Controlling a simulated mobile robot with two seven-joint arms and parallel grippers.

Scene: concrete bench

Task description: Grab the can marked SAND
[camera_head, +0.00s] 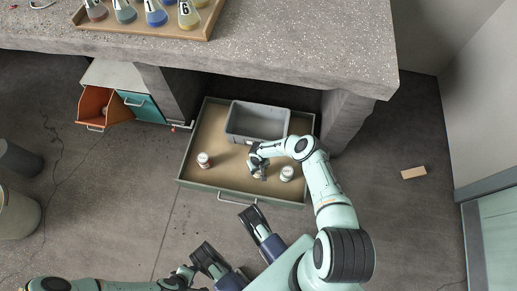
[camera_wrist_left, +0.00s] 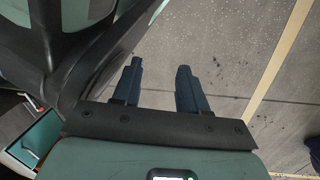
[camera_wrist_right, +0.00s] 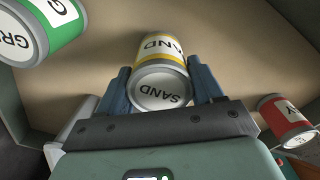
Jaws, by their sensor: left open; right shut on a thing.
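The SAND can (camera_wrist_right: 160,72) has a yellow band, and the word SAND shows on its side and lid in the right wrist view. My right gripper (camera_wrist_right: 162,88) is shut on it, one finger on each side. In the head view my right gripper (camera_head: 257,170) is over the open drawer, and the arm hides most of the can. My left gripper (camera_wrist_left: 160,85) is open and empty, with only floor between its fingers in the left wrist view.
The open drawer (camera_head: 187,160) also holds a grey bin (camera_head: 257,122), a red-banded can (camera_head: 204,160) and a green-banded can (camera_head: 287,173). The green-banded one (camera_wrist_right: 42,28) stands left of my right gripper in its wrist view, the red-banded one (camera_wrist_right: 287,120) right. The concrete bench (camera_head: 300,50) overhangs the drawer's back.

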